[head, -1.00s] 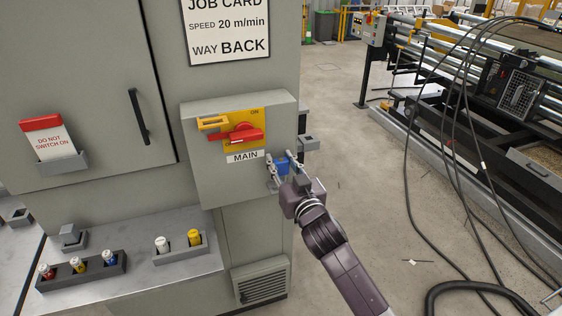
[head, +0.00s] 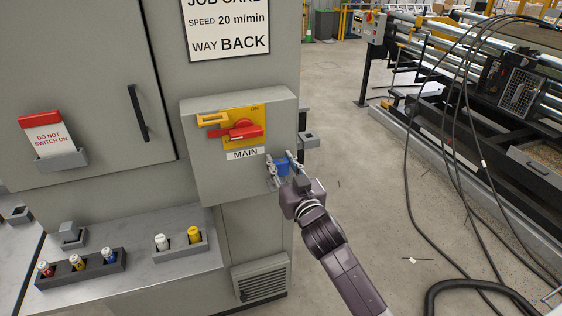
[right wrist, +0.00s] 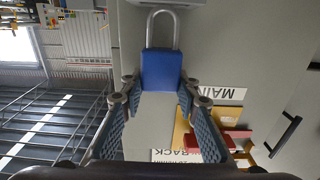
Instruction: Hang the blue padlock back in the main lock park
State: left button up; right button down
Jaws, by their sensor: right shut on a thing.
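The blue padlock (head: 283,167) is between the fingers of my right gripper (head: 282,170), in front of the lower right corner of the MAIN switch box (head: 200,158). The right wrist view shows the blue body (right wrist: 161,70) between the fingertips, with its pale shackle pointing away from the gripper. A grey edge (right wrist: 165,3) shows just beyond the shackle; I cannot tell whether they touch. A small grey bracket (head: 308,140) sticks out at the box's right side; I cannot tell whether it is the main lock park. My left gripper is not in view.
The box carries a red handle (head: 238,131) and a yellow part (head: 213,119). Below left, a grey ledge (head: 140,264) holds a tray (head: 108,271) of red, yellow and blue-marked items and another holder (head: 188,250). The floor right of the cabinet is mostly clear; black cables hang further right.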

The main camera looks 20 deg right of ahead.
aim_at(282, 176)
jog(key=shift+f+b, duration=1.4)
jog(key=shift+f, duration=0.65)
jog(key=c, duration=1.4)
grip_release()
jog(key=shift+r, duration=0.1)
jog(key=s, duration=1.2)
jog(key=shift+d, duration=0.2)
